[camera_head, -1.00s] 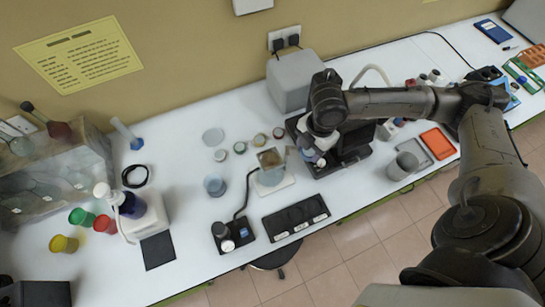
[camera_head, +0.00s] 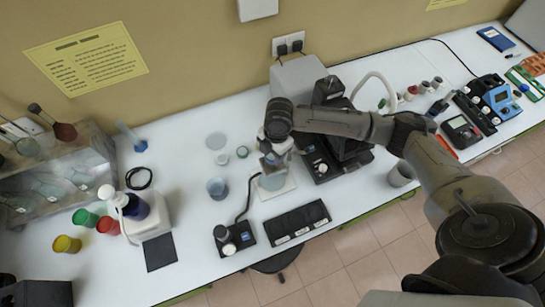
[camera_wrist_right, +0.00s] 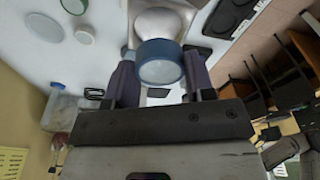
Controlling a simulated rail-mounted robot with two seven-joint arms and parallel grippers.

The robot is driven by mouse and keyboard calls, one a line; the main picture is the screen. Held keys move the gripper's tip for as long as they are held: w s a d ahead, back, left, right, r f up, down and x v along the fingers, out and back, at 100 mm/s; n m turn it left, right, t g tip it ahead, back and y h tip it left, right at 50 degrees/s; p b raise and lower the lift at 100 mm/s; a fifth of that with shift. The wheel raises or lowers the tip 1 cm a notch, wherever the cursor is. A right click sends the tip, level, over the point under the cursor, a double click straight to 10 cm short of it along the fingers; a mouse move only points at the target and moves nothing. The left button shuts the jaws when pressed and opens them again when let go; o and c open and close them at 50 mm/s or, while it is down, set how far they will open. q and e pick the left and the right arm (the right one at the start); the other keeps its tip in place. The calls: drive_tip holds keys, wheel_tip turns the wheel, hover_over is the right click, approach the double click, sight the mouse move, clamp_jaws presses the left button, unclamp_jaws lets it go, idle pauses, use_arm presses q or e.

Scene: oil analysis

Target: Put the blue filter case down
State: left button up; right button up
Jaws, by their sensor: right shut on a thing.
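My right gripper (camera_head: 272,156) is above the white plate with the glass vessel, at the middle of the bench, in the head view. In the right wrist view it is shut on the round blue-rimmed filter case (camera_wrist_right: 160,50), with one finger on each side. The case has a pale, clear-looking face and is held in the air. In the head view the case is too small and covered to make out clearly. My left gripper is in neither view.
A clear disc (camera_head: 216,141) and a green-rimmed round case (camera_head: 242,152) lie left of the gripper. A glass vessel (camera_head: 272,180) is under the gripper. Bare bench lies around the disc and beaker.

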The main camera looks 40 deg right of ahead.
sight(273, 158)
drive_tip(key=shift+f, duration=1.95)
drive_tip(key=shift+f, duration=0.15)
drive_tip(key=o, duration=0.9)
